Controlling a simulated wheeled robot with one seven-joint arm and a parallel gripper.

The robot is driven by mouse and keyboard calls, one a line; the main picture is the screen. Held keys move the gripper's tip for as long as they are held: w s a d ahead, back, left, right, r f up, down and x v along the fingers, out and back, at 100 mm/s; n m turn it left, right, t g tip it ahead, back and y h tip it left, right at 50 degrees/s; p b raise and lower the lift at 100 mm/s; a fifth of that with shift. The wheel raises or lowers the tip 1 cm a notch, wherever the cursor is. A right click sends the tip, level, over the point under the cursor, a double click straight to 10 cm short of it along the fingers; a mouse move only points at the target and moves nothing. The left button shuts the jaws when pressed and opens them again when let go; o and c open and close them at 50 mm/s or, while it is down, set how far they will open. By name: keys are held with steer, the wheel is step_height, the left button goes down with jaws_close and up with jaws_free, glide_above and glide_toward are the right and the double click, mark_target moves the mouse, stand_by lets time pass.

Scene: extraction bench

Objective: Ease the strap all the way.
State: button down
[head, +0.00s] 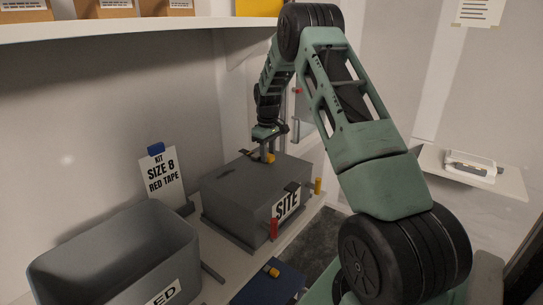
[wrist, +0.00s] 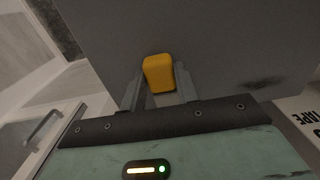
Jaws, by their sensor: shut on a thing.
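A grey box (head: 240,185) with a white label reading SITE stands on the bench in the head view. My gripper (head: 267,148) points down at its top and is shut on a small yellow block (head: 270,158). In the wrist view the yellow block (wrist: 159,73) sits between the two fingers, against the grey surface of the box. Small dark pieces lie at the lid's back edge and near its front edge (head: 292,186). I cannot tell which part is the strap. A red handle (head: 274,229) and a yellow handle (head: 317,186) stand at the box's front side.
An open grey bin (head: 120,246) stands at the front left. A blue box with a yellow knob (head: 272,271) is at the front. A shelf (head: 130,28) with cartons overhangs the back left.

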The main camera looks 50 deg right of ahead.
steer(key=c, duration=1)
jaws_free()
steer(key=shift+c, duration=0.2)
step_height(320, 180, up, 12)
steer(key=b, duration=0.4)
steer(key=shift+a, duration=0.15)
steer(key=s+a+f+t, duration=0.1)
steer(key=s+a+f, duration=0.15)
steer(key=a, duration=0.65)
steer(key=s+a+f, duration=0.1)
steer(key=s+a, duration=0.2)
steer(key=a, duration=0.6)
steer(key=s+a+f+n+b, duration=0.2)
steer(key=s+a+f+n, duration=0.1)
steer(key=s+a, duration=1.1)
steer(key=s+a+f+n+g+b, duration=0.1)
steer(key=s+a+f+n+b, duration=0.2)
steer(key=s+a, duration=1.1)
step_height(320, 180, down, 2)
steer(key=shift+a+f+n+y+b, duration=0.1)
steer(key=shift+a+n+y+b, duration=0.3)
steer(key=shift+a, duration=0.8)
